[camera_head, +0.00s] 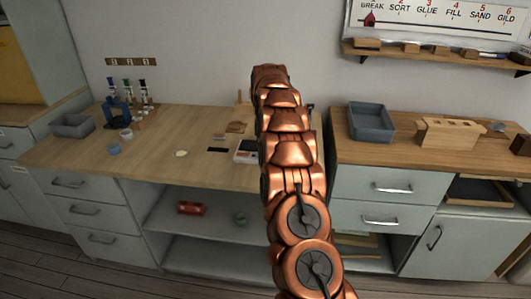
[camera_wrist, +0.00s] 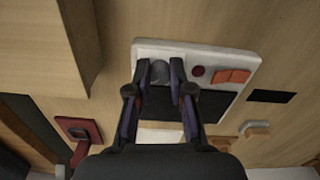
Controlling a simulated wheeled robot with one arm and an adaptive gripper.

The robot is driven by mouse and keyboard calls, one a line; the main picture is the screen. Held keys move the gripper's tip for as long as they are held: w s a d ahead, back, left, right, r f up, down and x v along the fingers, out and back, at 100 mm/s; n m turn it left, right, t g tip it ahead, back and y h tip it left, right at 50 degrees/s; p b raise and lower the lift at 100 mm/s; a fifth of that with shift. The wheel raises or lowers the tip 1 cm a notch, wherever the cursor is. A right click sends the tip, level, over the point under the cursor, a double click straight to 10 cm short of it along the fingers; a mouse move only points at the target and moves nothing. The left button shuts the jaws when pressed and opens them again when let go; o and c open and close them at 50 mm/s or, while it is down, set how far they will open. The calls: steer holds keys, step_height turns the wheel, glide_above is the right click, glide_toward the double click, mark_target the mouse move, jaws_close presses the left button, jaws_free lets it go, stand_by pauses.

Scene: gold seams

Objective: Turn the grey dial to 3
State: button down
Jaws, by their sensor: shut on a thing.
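The grey dial (camera_wrist: 160,72) shows in the wrist view on a white device (camera_wrist: 215,57) that lies on the wooden worktop. My gripper (camera_wrist: 161,68) has one finger on each side of the dial and is shut on it. The number that the dial points to cannot be read. The device also has a small dark red button (camera_wrist: 198,71), an orange-red panel (camera_wrist: 233,76) and a dark panel. In the head view part of the white device (camera_head: 246,152) shows left of my copper-coloured arm, which hides my gripper and the dial.
In the wrist view a wooden block (camera_wrist: 66,45) stands left of the device, and a dark red object (camera_wrist: 79,130) lies below it. In the head view a grey bin (camera_head: 371,122) is on the right counter. The left worktop (camera_head: 75,150) has free room near its front.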

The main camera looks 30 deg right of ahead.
steer(key=shift+m, duration=1.5)
steer(key=shift+b, duration=0.3)
steer(key=c, duration=1)
jaws_free()
steer(key=shift+c, duration=0.2)
steer(key=shift+r, duration=2.3)
steer(key=shift+d+r, duration=0.2)
steer(key=shift+r, duration=0.45)
steer(key=shift+a+r, duration=0.15)
steer(key=shift+r, duration=0.55)
